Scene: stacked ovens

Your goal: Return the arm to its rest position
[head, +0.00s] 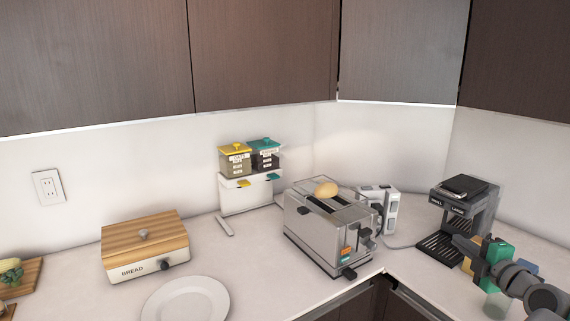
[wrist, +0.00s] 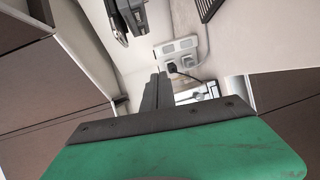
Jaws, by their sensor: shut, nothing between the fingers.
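My gripper (head: 460,243) is at the lower right of the head view, in front of the coffee machine (head: 463,205). It overlaps the machine's lower part in the picture, and I cannot tell whether they touch. My arm, with a green section, comes in from the right edge. In the wrist view my gripper (wrist: 157,75) shows as two dark fingers close together beyond the green body. The fingers are shut with nothing between them.
A bread box (head: 118,266), a white plate (head: 160,301) and a canister stand (head: 232,200) are left. Cabinets (head: 260,50) hang above.

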